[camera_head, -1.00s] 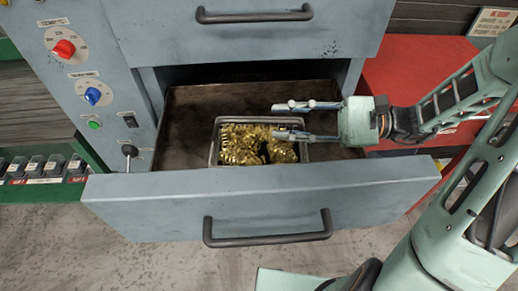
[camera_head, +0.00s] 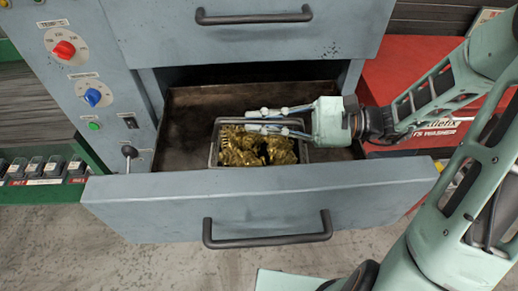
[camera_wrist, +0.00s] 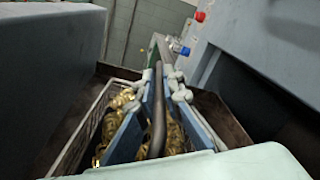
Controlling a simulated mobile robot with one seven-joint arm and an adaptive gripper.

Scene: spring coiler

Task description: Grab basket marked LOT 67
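The wire basket (camera_head: 214,150) sits in the open drawer, full of brass coil springs (camera_head: 240,148). Its springs also show in the wrist view (camera_wrist: 124,98). No LOT 67 mark can be read on it. My gripper (camera_head: 262,120) reaches in from the right over the basket's far part. In the wrist view my gripper's two fingers (camera_wrist: 166,85) lie on either side of a dark bar (camera_wrist: 158,115), which appears to be the basket's handle. The fingers look closed on that bar, with little or no gap.
The open drawer's front panel (camera_head: 262,200) with a dark handle stands on the near side. A shut drawer (camera_head: 250,40) is above. A control panel with red (camera_head: 64,50) and blue (camera_head: 93,97) knobs is at left. A red washer (camera_head: 420,80) stands at right.

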